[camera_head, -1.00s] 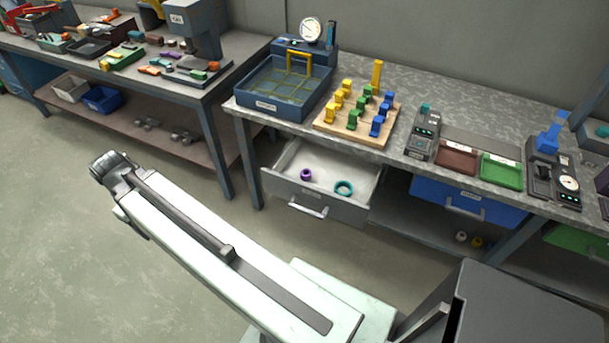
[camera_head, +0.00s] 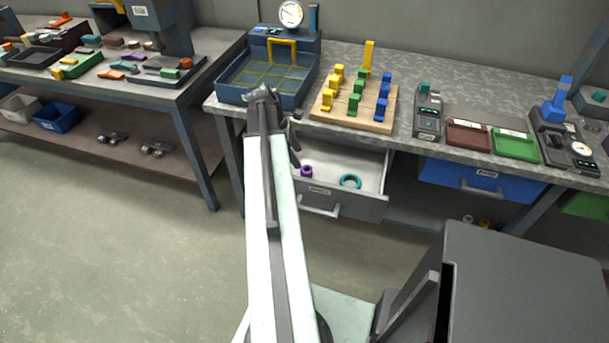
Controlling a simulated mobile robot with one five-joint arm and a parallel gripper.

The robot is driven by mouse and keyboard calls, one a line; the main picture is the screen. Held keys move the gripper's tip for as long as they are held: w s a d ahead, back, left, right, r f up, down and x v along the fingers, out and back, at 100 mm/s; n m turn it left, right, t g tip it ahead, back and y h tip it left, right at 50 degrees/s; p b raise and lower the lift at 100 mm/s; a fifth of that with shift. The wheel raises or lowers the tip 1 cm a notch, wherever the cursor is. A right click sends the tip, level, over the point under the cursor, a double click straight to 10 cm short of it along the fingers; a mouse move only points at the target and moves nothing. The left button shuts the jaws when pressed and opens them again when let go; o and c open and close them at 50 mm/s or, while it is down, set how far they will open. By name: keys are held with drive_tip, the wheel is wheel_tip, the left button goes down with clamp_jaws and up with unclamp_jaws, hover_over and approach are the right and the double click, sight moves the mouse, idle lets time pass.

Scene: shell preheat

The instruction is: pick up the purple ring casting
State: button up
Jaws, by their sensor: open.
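The purple ring casting (camera_head: 307,171) lies on the floor of the open grey drawer (camera_head: 375,203) under the bench, towards the drawer's left side. A larger teal ring (camera_head: 350,181) lies to its right, apart from it. My arm reaches forward from the bottom of the picture, with its far end in front of the blue tray. My gripper (camera_head: 295,155) shows only as a small dark part at the arm's right side, near the drawer's left part. It is open and holds nothing that I can see.
On the bench above are a blue sieve-like tray (camera_head: 232,94), a wooden board (camera_head: 390,126) with coloured blocks, and small red (camera_head: 468,136) and green (camera_head: 516,146) trays. The bench's front edge overhangs the drawer's back. A blue drawer (camera_head: 480,183) is at right. Open floor lies left.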

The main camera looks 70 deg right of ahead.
sight(305, 167)
drive_tip(key=b+x, duration=0.6)
drive_tip(key=x, duration=0.1)
drive_tip(key=shift+s+f, duration=0.2)
drive_tip(key=shift+f, duration=0.05)
drive_tip(key=shift+r, duration=0.2)
clamp_jaws()
wheel_tip(305, 167, up, 10)
drive_tip(key=p, duration=1)
